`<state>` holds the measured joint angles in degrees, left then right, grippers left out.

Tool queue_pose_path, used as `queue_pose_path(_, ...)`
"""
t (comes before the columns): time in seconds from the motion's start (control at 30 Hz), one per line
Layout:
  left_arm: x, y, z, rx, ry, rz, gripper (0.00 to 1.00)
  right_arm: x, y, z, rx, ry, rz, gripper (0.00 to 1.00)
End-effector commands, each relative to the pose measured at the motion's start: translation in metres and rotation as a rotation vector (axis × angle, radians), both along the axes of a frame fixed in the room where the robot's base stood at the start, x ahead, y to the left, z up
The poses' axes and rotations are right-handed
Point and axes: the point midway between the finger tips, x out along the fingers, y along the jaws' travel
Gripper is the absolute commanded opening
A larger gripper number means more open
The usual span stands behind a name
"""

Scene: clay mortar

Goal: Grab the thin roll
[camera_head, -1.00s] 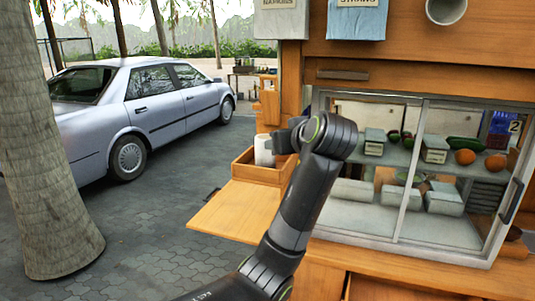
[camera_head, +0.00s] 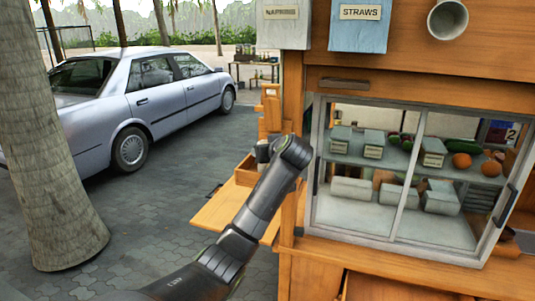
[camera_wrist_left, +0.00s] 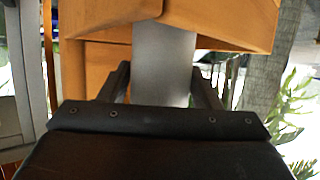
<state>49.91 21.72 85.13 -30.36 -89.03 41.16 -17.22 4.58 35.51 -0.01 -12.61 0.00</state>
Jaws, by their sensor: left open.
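A pale grey roll (camera_wrist_left: 164,55) stands out in the left wrist view, in front of a wooden box. My left gripper (camera_wrist_left: 160,72) is open, with one finger on each side of the roll. Small gaps seem to show between fingers and roll, and I cannot tell whether either touches. In the head view my left arm reaches to the wooden box (camera_head: 245,172), and its wrist hides most of the gripper and the roll. My right gripper is not in view.
A wooden flap (camera_head: 215,212) juts out below the box. To the right is the wooden stall with a glass window (camera_head: 365,165) and boxes behind it. Napkin (camera_head: 284,22) and straw (camera_head: 359,25) holders hang above. A car (camera_head: 140,100) and tree trunk (camera_head: 50,150) are at left.

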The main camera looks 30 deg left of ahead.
Motion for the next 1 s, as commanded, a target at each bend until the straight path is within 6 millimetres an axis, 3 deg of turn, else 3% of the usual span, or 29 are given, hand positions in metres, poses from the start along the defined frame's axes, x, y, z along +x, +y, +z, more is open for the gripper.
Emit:
queue_pose_path(0.2, 0.011, 0.014, -0.0068, -0.001, 0.001, 0.0, 0.57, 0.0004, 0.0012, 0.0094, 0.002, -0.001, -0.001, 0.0)
queue_pose_path(0.43, 0.0116, 0.0146, -0.0081, -0.001, -0.001, -0.001, 0.57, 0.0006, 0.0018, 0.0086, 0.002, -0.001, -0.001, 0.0)
queue_pose_path(0.67, 0.0115, 0.0145, -0.0079, 0.0, 0.0, -0.001, 0.29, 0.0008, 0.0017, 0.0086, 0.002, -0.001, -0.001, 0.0)
queue_pose_path(1.0, 0.0117, 0.0145, -0.0051, 0.0, -0.002, -0.001, 0.29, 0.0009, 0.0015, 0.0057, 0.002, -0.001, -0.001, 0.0)
